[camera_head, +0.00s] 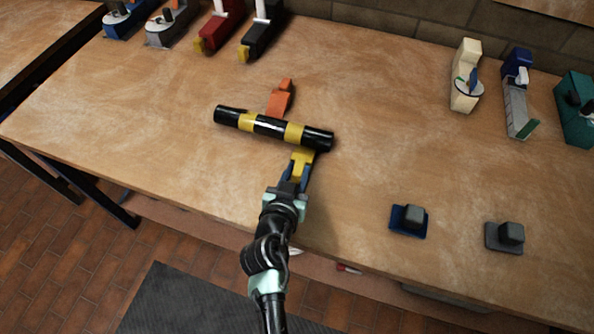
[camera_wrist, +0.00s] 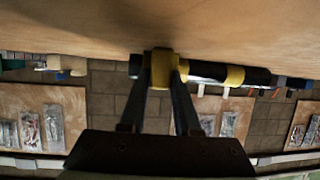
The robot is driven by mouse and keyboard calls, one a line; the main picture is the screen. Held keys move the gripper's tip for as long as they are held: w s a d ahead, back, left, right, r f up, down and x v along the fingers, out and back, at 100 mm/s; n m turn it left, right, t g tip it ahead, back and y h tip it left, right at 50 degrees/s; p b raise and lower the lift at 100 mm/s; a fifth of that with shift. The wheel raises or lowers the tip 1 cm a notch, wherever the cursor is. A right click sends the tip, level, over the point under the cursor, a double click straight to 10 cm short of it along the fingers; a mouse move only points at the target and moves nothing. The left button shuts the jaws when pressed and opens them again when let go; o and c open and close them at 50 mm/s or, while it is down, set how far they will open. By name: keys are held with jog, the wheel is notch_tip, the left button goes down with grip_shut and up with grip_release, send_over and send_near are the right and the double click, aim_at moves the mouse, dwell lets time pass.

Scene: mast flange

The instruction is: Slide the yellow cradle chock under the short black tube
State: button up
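The short black tube (camera_head: 268,126) with yellow bands lies near the middle of the wooden bench, slanting down to the right. The yellow cradle chock (camera_head: 302,158) is on the near side of the tube's right end, touching or almost touching it. My gripper (camera_head: 297,172) is shut on the chock, a finger on each side. In the wrist view the chock (camera_wrist: 161,62) sits between my gripper's fingers (camera_wrist: 161,76), with the tube (camera_wrist: 205,70) just behind it. The chock hides part of the tube there; whether any of it is under the tube I cannot tell.
An orange block (camera_head: 279,101) stands at the tube's far side. A blue-based block (camera_head: 408,221) and a grey-based block (camera_head: 505,237) are at the front right. Vises and tools line the back edge.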

grip_shut()
jog(key=o, duration=0.6)
grip_release()
jog(key=shift+o, duration=0.2)
jog(key=v, duration=1.3)
jog(key=shift+b, duration=0.4)
